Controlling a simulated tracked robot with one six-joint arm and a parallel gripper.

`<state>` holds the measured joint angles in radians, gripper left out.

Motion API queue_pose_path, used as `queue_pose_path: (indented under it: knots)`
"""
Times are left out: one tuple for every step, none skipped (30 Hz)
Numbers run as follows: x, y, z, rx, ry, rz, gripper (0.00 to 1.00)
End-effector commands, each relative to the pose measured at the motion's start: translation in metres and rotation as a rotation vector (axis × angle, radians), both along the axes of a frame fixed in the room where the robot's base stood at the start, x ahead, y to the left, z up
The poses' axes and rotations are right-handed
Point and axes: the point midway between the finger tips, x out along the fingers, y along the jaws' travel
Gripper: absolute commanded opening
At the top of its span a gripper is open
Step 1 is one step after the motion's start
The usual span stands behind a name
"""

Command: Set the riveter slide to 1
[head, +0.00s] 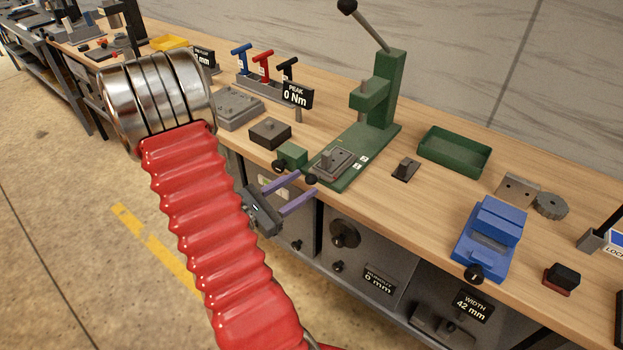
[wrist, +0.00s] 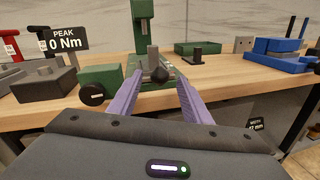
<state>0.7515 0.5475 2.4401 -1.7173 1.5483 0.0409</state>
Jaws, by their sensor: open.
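The green riveter (head: 385,95) stands on the bench with its lever raised. On its base (head: 372,148) lies the grey slide (head: 333,162), a plate with a post and a black knob (head: 311,179) at its front end. Two small white labels sit on the base right of the slide; their digits are too small to read surely. My gripper (head: 308,181) is open at the bench's front edge, its purple fingers pointing at the knob. In the wrist view, the knob (wrist: 160,75) appears between the fingertips (wrist: 160,80); contact cannot be told.
A green block with a black knob (head: 292,155) stands close left of the fingers. A dark block (head: 270,132) and the "PEAK 0 Nm" sign (head: 297,95) are farther left. A small dark piece (head: 405,169), green tray (head: 455,150) and blue vise (head: 489,238) are to the right.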

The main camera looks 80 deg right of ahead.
Motion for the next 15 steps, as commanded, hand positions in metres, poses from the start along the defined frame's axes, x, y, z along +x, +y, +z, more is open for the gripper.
queue_pose_path:
  knots:
    - [-0.004, -0.005, 0.000, 0.000, 0.000, -0.003, 0.44]
    - [-0.006, -0.007, 0.000, 0.000, 0.000, -0.003, 0.44]
    - [-0.009, -0.011, 0.000, 0.001, 0.000, -0.004, 0.44]
    - [-0.011, -0.014, 0.000, 0.000, 0.000, -0.003, 0.44]
    - [-0.012, -0.016, 0.000, 0.000, 0.000, -0.003, 0.44]
    - [-0.015, -0.020, 0.000, 0.000, -0.001, -0.004, 0.44]
    - [-0.016, -0.023, 0.000, 0.000, -0.001, -0.003, 0.44]
    - [-0.018, -0.025, 0.000, 0.000, 0.000, -0.003, 0.44]
    - [-0.020, -0.028, 0.000, 0.000, 0.000, -0.003, 0.44]
    - [-0.021, -0.030, 0.000, 0.000, 0.000, -0.003, 0.44]
    - [-0.022, -0.031, 0.000, 0.000, 0.000, -0.002, 0.44]
    - [-0.023, -0.033, 0.000, 0.000, 0.000, -0.002, 0.44]
    - [-0.024, -0.034, 0.000, 0.001, 0.001, -0.001, 0.44]
    - [-0.025, -0.035, 0.000, 0.001, 0.001, -0.001, 0.44]
    - [-0.025, -0.036, 0.000, 0.001, 0.001, -0.001, 0.44]
